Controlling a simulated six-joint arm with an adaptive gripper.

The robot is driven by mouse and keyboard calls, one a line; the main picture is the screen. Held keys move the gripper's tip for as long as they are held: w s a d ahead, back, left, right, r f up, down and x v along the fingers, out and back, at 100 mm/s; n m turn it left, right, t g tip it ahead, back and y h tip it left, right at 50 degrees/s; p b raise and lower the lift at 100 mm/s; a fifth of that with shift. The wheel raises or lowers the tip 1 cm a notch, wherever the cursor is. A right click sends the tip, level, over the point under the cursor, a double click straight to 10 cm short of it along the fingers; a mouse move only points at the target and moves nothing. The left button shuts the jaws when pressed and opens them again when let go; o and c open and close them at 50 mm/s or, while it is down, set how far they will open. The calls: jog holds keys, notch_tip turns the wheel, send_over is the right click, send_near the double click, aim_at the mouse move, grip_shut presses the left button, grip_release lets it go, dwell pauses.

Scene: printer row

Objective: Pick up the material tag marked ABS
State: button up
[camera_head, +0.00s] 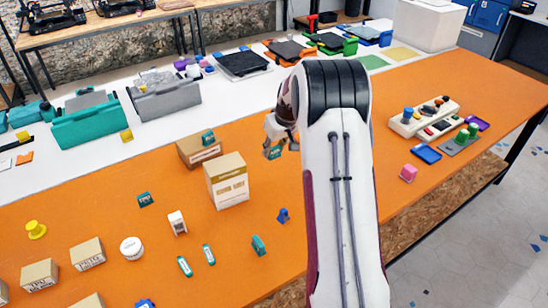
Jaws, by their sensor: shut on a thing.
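My gripper (277,143) is shut on a small teal block-like tag (272,153). It holds the tag in the picture above and to the right of the cardboard boxes; its height over the table is hard to judge. The tag's lettering is too small to read, and my arm and fingers hide part of it. I cannot read which is marked ABS.
A tall carton (228,188) and a low brown box (190,154) stand left of my gripper. Several small boxes and a white round tub (132,248) are at front left. A cream rack (424,118) and a blue tray (426,153) lie right of my arm. Printers stand along the back.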

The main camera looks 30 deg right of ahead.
jog(key=shift+r, duration=1.3)
